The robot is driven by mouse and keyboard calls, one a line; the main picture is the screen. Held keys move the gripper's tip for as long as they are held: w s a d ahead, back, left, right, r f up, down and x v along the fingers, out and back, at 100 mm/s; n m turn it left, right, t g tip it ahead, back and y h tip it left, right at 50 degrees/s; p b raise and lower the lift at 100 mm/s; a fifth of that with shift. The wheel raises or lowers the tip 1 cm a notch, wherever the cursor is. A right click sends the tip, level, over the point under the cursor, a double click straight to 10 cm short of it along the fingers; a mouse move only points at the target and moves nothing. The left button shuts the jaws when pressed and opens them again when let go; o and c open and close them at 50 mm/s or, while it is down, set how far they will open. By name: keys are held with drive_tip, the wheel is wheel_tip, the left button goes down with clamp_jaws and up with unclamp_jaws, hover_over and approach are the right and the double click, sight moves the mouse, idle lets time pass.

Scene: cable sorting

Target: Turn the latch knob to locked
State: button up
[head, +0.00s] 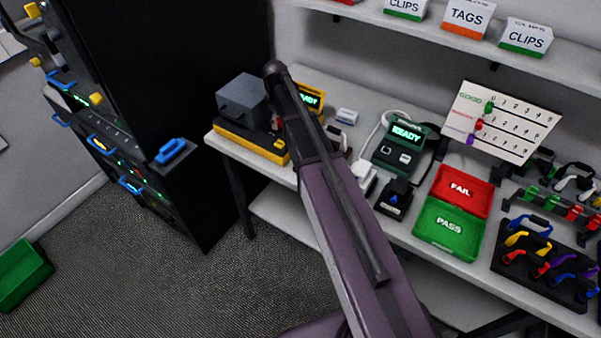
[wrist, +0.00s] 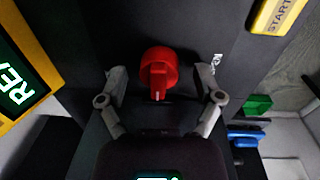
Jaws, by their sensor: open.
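The red latch knob (wrist: 159,72) sits on a dark panel in the middle of the wrist view. Its grip ridge points down in the picture, with a pale mark at its lower end. My gripper (wrist: 161,76) is open, with one finger on each side of the knob. Gaps show between the knob and both fingers. A white label (wrist: 217,62) is partly covered by the right finger and cannot be read in full. In the head view my arm reaches to the yellow and grey machine (head: 252,140) on the bench; it hides the knob and my gripper there.
A yellow START button (wrist: 278,14) and a lit display (wrist: 22,85) flank the panel. On the bench right of my arm are a READY tester (head: 400,145), a red FAIL tray (head: 462,187) and a green PASS tray (head: 447,224). A black cabinet (head: 175,90) stands left.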

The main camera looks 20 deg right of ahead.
sight(279, 122)
drive_tip(key=shift+n, duration=0.6)
wheel_tip(279, 122, up, 14)
drive_tip(key=p, duration=1.4)
drive_tip(key=s+f+m+b, duration=0.3)
drive_tip(key=s+f+b, duration=0.1)
drive_tip(key=s, duration=0.3)
drive_tip(key=s+f+m+b, duration=0.3)
drive_tip(key=s+f+b, duration=0.2)
drive_tip(key=s, duration=0.3)
drive_tip(key=s+f+m+b, duration=0.3)
drive_tip(key=s+f+b, duration=0.1)
drive_tip(key=s, duration=0.3)
drive_tip(key=shift+s+f+m, duration=0.15)
drive_tip(key=shift+m, duration=0.15)
drive_tip(key=shift+s+f+m+b, duration=0.45)
drive_tip(key=shift+s+b, duration=0.1)
drive_tip(key=shift+s, duration=0.3)
